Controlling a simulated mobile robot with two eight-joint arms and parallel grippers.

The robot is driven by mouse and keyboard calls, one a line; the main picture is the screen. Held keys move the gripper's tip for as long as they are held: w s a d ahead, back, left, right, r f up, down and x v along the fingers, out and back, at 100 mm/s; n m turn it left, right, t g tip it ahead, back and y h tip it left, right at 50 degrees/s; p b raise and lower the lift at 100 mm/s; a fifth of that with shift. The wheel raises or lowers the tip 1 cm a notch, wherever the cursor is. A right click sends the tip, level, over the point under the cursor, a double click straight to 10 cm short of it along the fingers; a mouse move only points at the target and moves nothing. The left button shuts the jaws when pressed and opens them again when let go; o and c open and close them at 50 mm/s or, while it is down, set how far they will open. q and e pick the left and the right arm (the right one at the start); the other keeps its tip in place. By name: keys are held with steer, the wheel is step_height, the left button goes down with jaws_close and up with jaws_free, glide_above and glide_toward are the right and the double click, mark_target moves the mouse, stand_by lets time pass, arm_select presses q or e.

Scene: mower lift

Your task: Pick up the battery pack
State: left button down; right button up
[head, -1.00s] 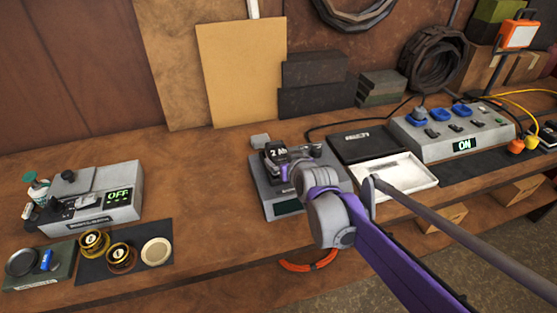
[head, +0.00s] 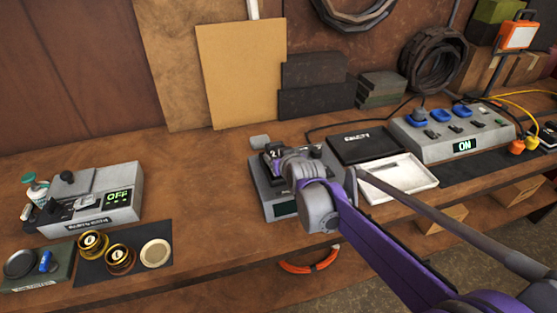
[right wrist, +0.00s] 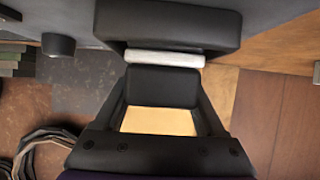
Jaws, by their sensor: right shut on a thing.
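The dark battery pack (head: 272,152), with a white "2" on its face, sits on a grey box (head: 283,208) at the middle of the bench. My right gripper (head: 282,166) is at the pack and hides much of it. In the right wrist view my right gripper (right wrist: 165,59) is shut on a narrow pale strip between its dark pads, apparently part of the pack. I cannot tell whether the pack is clear of the box. My left gripper is not in view.
An empty white tray (head: 425,179) and a black panel marked "EMPTY" (head: 350,148) lie right of the box. A grey unit reading "ON" (head: 430,140) stands farther right. A unit reading "OFF" (head: 95,195) stands at left. Bare bench lies between.

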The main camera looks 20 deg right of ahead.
jaws_close()
steer(key=shift+r, duration=0.1)
